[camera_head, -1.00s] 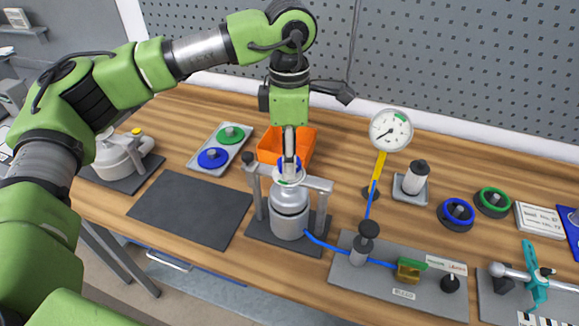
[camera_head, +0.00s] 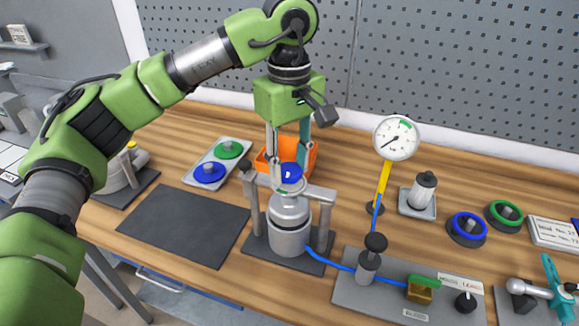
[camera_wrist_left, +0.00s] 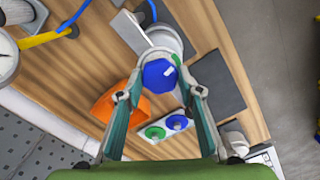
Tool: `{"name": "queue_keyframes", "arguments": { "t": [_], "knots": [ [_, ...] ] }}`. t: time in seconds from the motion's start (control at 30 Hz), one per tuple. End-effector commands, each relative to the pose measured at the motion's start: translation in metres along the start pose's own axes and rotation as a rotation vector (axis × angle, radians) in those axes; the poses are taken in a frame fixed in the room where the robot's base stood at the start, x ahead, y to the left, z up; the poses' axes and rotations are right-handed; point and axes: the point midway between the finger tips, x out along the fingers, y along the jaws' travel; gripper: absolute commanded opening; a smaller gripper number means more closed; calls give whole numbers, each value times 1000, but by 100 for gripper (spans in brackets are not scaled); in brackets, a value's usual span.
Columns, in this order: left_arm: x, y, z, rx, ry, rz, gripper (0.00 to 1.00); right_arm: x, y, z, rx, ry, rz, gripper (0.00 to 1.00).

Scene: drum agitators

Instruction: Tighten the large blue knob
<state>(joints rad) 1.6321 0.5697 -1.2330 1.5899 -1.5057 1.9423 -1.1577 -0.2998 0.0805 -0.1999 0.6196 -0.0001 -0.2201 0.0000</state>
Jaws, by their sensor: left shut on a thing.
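In the left wrist view the fingers (camera_wrist_left: 160,93) flank the knob.
An orange bin (camera_head: 308,158) stands close behind. A tray (camera_head: 231,172) with green and blue discs lies left, above a dark mat (camera_head: 185,222). A pressure gauge (camera_head: 397,138) and a valve plate (camera_head: 345,292) stand right. Blue (camera_head: 467,229) and green (camera_head: 504,214) wheels lie farther right.

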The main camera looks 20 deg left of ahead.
Motion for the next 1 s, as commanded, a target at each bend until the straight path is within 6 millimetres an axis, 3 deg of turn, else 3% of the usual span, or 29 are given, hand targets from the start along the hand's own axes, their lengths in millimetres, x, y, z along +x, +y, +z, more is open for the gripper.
{"name": "queue_keyframes", "arguments": {
  "t": [0.43,1.0],
  "knots": [
    [-6,2,-2,225,6,13,13,6,0,1,0,0,0,40],
    [-6,2,-2,259,7,14,12,6,-1,1,0,0,-1,40]
  ]
}}
